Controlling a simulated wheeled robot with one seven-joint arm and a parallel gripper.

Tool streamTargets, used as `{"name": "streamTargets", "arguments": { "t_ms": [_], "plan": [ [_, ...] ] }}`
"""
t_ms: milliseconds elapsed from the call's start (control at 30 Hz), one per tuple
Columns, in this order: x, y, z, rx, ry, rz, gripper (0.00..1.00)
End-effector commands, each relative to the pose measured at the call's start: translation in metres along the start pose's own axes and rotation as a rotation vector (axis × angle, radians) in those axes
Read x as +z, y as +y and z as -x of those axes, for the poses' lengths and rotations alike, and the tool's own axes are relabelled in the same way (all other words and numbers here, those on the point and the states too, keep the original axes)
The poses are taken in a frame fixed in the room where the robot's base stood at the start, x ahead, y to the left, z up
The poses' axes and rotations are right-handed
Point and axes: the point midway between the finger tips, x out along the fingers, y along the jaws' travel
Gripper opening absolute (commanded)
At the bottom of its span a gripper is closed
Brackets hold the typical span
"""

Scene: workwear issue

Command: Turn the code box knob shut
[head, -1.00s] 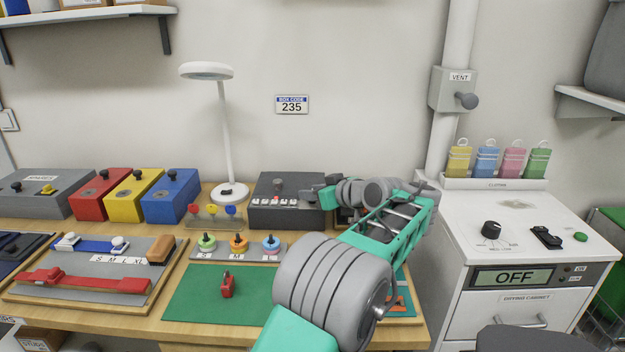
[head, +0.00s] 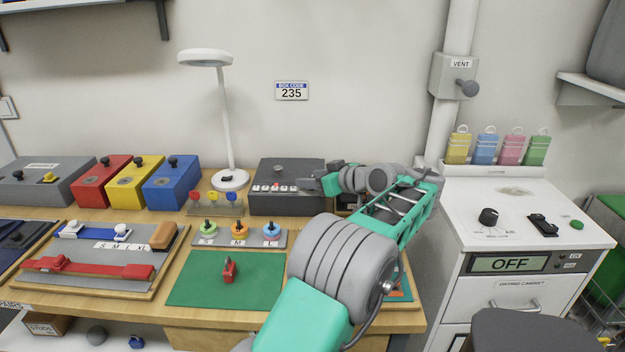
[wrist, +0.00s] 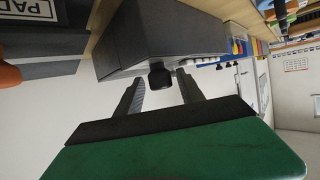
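In the wrist view the box (wrist: 125,45) is straight ahead, with a black knob (wrist: 160,76) sticking out. My gripper's fingers (wrist: 158,80) are apart, with the knob between their tips in the picture. I cannot tell whether they touch it.
A sign (head: 291,91) on the wall reads box code 235. A lamp (head: 228,150) and a blue box (head: 172,184) stand left of the code box. Coloured discs on a grey strip (head: 240,238) and a green mat (head: 200,278) lie in front. A white cabinet (head: 530,215) stands at right.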

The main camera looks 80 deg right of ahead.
Motion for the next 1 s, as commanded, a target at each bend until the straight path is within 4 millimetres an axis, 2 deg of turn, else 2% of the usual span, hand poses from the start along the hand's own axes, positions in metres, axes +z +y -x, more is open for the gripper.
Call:
{"name": "streamTargets", "arguments": {
  "t_ms": [367,467,733,833,1000],
  "plan": [
    [0.000,-0.001,0.002,-0.002,0.000,0.000,0.49],
    [-0.001,0.000,0.013,0.000,0.000,0.000,0.49],
    [-0.001,0.000,0.067,0.000,0.000,0.000,0.49],
    [-0.001,-0.001,0.076,-0.002,0.000,0.000,0.49],
    [0.000,-0.001,0.078,-0.004,0.000,0.001,0.49]
  ]
}}
